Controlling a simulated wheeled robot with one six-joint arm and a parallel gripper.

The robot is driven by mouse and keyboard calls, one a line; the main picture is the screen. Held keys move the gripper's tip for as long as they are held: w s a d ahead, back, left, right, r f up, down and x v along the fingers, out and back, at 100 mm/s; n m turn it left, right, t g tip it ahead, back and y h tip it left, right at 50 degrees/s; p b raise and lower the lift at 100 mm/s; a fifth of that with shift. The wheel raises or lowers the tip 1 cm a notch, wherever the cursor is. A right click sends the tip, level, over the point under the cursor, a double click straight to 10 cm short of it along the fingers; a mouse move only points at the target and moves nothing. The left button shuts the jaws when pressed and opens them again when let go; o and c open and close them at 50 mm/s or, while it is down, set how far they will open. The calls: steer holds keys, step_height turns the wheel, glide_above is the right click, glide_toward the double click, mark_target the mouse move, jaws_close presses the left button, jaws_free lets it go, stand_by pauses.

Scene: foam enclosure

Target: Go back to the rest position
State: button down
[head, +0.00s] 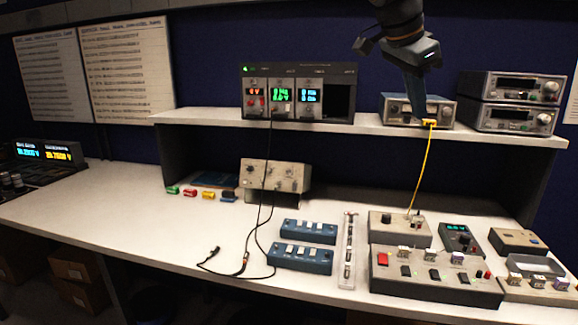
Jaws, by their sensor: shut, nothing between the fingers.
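My gripper (418,112) hangs down from the top of the head view, right of centre. It is shut and holds nothing. Its tips overlap the front of a blue-framed instrument (396,108) on the shelf. A yellow plug (430,122) shows just beside the tips, at that instrument's lower front. I cannot tell whether the tips touch the plug. A yellow cable (424,165) runs from the plug down to a grey box (390,231) on the bench. The gripper hides part of the instrument's front.
A power supply (300,92) with lit displays stands left on the shelf (210,117); two stacked instruments (510,102) stand right. Black leads (262,195) hang to the bench. Blue switch boxes (300,258) and a large control box (435,280) sit below. The bench's left (110,195) is mostly clear.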

steer(key=s+a+f+n+g+y, duration=0.1)
steer(key=s+f+n, duration=0.4)
steer(key=f, duration=0.7)
steer(key=s+a+f+n+g+y, duration=0.1)
steer(key=s+a+f+n, duration=0.3)
steer(key=f, duration=0.9)
steer(key=s+a+f+n+g+y, duration=0.1)
steer(key=s+a+f+n+y, duration=0.1)
steer(key=s+f+n, duration=0.5)
steer(key=s+f+y, duration=0.1)
steer(key=s+f, duration=0.3)
steer(key=f, duration=0.1)
steer(key=shift+a+f+n, duration=0.25)
steer(key=shift+n, duration=0.15)
